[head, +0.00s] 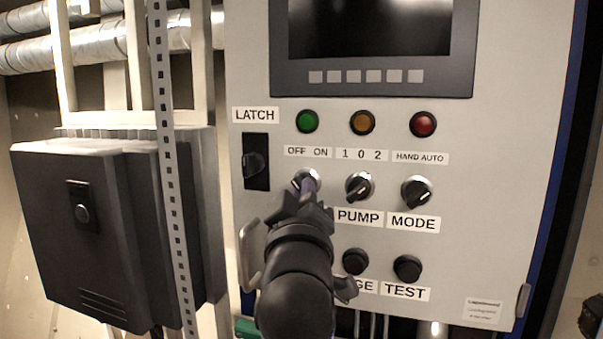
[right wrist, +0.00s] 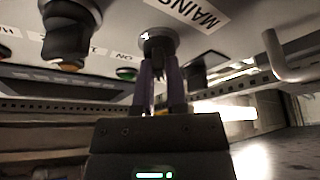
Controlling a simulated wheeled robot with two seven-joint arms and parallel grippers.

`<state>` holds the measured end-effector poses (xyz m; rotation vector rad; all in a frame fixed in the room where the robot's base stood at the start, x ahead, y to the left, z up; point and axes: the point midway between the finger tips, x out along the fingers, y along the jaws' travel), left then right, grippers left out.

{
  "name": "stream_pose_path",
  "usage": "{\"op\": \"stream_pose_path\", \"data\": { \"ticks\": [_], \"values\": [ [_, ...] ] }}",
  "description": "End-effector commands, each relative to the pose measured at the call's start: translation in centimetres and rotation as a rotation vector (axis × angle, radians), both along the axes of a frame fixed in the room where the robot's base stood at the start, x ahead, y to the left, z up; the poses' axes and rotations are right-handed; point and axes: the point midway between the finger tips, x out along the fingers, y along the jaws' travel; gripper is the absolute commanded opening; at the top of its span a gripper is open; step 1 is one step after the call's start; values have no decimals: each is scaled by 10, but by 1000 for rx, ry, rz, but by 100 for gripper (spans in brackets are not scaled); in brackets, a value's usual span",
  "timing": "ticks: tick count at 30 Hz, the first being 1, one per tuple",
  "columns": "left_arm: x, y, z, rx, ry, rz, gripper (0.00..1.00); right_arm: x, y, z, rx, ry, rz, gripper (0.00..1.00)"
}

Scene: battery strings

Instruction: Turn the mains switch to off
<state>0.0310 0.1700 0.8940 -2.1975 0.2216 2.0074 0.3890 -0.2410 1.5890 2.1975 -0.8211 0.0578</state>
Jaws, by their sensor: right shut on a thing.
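The mains switch (head: 303,177) is a round rotary knob with a metal ring, under the OFF ON label (head: 307,151) on the grey panel. My right gripper (head: 308,189) covers most of it in the head view, so the direction it points is hard to tell. In the right wrist view the knob (right wrist: 158,43) sits between the tips of my right gripper's two purple fingers (right wrist: 161,82), which are shut on it. Its MAINS label (right wrist: 192,10) shows beside it there. My left gripper is not in view.
The PUMP knob (head: 359,187) and MODE knob (head: 416,193) sit close to the right. The LATCH slot (head: 256,162) is to the left, with a metal handle (head: 249,256) below it. A TEST button (head: 407,268) is lower right. A dark box (head: 85,235) stands far left.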

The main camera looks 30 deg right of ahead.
Motion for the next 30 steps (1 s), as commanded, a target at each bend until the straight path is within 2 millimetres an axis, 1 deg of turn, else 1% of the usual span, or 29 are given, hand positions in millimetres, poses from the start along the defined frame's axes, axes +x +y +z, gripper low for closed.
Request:
{"op": "stream_pose_path", "data": {
  "ticks": [1,7,23,24,26,27,28,30],
  "values": [
    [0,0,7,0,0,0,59,0,0,4,-13,12,-1,0],
    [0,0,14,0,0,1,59,0,0,2,-47,51,0,0],
    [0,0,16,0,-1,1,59,0,0,1,-59,66,-1,0],
    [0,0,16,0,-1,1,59,0,0,1,-59,66,-1,23],
    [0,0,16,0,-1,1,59,0,0,1,-59,66,-1,35],
    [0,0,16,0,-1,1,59,0,0,1,-58,66,0,44],
    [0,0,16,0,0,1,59,0,0,0,-58,67,-1,50],
    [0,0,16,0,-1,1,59,0,0,0,-58,67,-1,51]
  ]
}}
